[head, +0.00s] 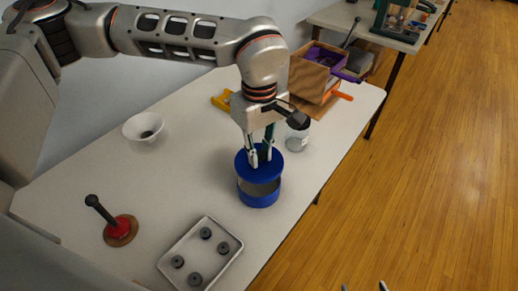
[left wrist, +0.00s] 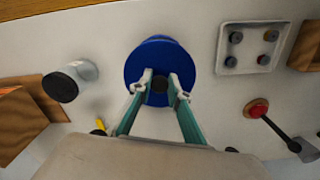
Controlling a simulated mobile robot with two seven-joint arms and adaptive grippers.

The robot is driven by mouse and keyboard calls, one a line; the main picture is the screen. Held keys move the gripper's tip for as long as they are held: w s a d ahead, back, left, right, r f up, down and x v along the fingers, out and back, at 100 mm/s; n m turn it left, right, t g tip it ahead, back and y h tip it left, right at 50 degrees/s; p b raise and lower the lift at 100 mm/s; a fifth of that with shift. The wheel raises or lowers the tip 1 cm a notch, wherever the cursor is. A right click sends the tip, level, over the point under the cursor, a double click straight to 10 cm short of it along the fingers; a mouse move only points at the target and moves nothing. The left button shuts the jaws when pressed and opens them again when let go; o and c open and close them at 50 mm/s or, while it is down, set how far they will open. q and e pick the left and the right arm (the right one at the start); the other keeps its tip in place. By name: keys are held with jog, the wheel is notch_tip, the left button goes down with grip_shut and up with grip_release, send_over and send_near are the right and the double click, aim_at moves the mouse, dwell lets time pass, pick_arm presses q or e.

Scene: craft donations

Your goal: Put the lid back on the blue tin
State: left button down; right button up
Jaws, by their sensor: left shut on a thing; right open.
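The blue lid (head: 243,166) is a round disc with a dark knob, which shows in the left wrist view (left wrist: 160,84). My left gripper (head: 260,160) is shut on the lid's knob from above; its fingertips (left wrist: 160,86) stand on either side of the knob. The blue tin (head: 258,199) stands upright on the table directly under the lid, with a grey band between the blue parts. The lid looks level and roughly over the tin; I cannot tell if it is seated. My right gripper (head: 363,288) barely shows at the bottom edge, open and empty.
A jar with a dark top (head: 298,135) stands close behind the tin. A pale tray (head: 165,268) with several grey discs lies in front.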

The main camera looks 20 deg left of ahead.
aim_at(260, 162)
pick_arm(q)
notch_tip(260, 162, down, 3)
jog(key=shift+r+b, duration=0.1)
jog(key=shift+b, duration=0.6)
jog(key=shift+f+b, duration=0.3)
jog(key=shift+f, duration=1)
pick_arm(e)
jog(key=shift+d+f, duration=0.3)
jog(key=shift+f, duration=0.65)
jog(key=shift+w+r, duration=0.25)
jog(key=shift+r, duration=0.3)
pick_arm(q)
jog(key=shift+f+p, duration=0.15)
jog(key=shift+p, duration=0.35)
pick_arm(e)
jog(key=shift+w+r, duration=0.2)
jog(key=shift+r, duration=0.35)
pick_arm(q)
jog(key=c, duration=1.3)
grip_release()
